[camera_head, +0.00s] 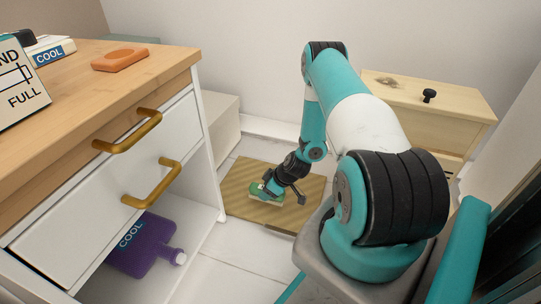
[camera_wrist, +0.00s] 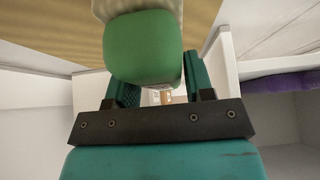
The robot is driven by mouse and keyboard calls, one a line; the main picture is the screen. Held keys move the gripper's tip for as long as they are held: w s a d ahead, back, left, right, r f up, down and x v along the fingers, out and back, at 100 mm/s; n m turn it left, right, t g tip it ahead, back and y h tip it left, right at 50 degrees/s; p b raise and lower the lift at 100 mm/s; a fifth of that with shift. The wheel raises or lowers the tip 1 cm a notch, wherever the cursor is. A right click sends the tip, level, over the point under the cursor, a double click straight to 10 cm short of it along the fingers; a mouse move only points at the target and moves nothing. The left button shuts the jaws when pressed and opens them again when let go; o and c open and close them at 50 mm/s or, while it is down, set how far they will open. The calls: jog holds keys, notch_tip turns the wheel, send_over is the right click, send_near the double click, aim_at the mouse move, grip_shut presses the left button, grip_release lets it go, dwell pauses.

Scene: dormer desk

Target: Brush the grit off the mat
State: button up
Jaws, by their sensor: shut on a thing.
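A tan striped mat (camera_head: 240,203) lies on the pale floor between the desk and my arm. It also fills the top left of the wrist view (camera_wrist: 62,30). My gripper (camera_head: 271,187) reaches down over the middle of the mat. It is shut on a green brush (camera_head: 256,189), whose rounded green body (camera_wrist: 146,52) sits between my teal fingers (camera_wrist: 160,78) in the wrist view. A pale part of the brush faces the mat; I cannot tell whether it touches. I cannot make out any grit on the mat.
A wooden-topped desk (camera_head: 85,75) with brass-handled drawers stands left, bearing an orange block (camera_head: 119,60) and labelled things. A purple bottle (camera_head: 146,244) lies in its low open bay. A light wooden cabinet (camera_head: 420,104) stands right behind the mat. Floor tiles before the mat are clear.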

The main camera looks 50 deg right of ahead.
jog(key=shift+r+p, duration=1.45)
jog(key=shift+r, duration=0.5)
